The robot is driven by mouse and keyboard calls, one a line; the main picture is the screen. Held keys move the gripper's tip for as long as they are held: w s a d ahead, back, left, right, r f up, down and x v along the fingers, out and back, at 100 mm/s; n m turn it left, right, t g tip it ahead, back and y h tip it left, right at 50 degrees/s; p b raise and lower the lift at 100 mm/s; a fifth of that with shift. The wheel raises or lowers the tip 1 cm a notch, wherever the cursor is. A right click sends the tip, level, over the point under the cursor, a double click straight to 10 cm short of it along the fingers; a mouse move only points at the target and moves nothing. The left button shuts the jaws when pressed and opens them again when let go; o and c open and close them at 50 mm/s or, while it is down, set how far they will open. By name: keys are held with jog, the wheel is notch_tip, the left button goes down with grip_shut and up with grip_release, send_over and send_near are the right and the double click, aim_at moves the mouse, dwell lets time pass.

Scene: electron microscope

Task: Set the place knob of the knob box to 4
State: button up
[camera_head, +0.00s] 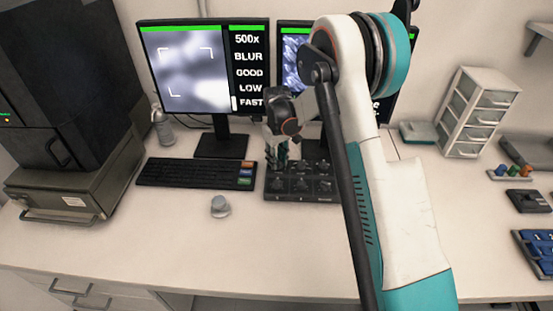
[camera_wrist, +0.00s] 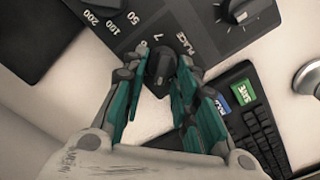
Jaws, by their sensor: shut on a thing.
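The dark knob box (camera_head: 301,198) sits on the desk in front of the monitors in the head view. Its panel (camera_wrist: 203,22) fills the upper part of the wrist view. The place knob (camera_wrist: 160,63) is black, with the label PLACE beside it and a digit 7 near its edge. Its other digits and its pointer setting cannot be made out. My gripper (camera_wrist: 161,76), with teal fingers, is shut on the place knob, one finger on each side. In the head view my gripper (camera_head: 277,162) reaches down at the box's back left and hides that knob.
Another knob (camera_wrist: 240,10) and a scale of 50, 100 and 200 lie close by on the panel. The keyboard (camera_head: 195,173) is left of the box. A small grey round object (camera_head: 220,206) stands in front. Monitors (camera_head: 190,68) stand behind. The front desk is mostly clear.

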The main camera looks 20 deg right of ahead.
jog(key=m, duration=0.3)
jog(key=shift+d+m, duration=0.2)
jog(key=shift+m, duration=0.2)
jog(key=shift+d+m, duration=0.15)
jog(key=shift+m, duration=1.65)
jog(key=o, duration=0.9)
jog(key=shift+r, duration=0.1)
notch_tip(320, 180, up, 12)
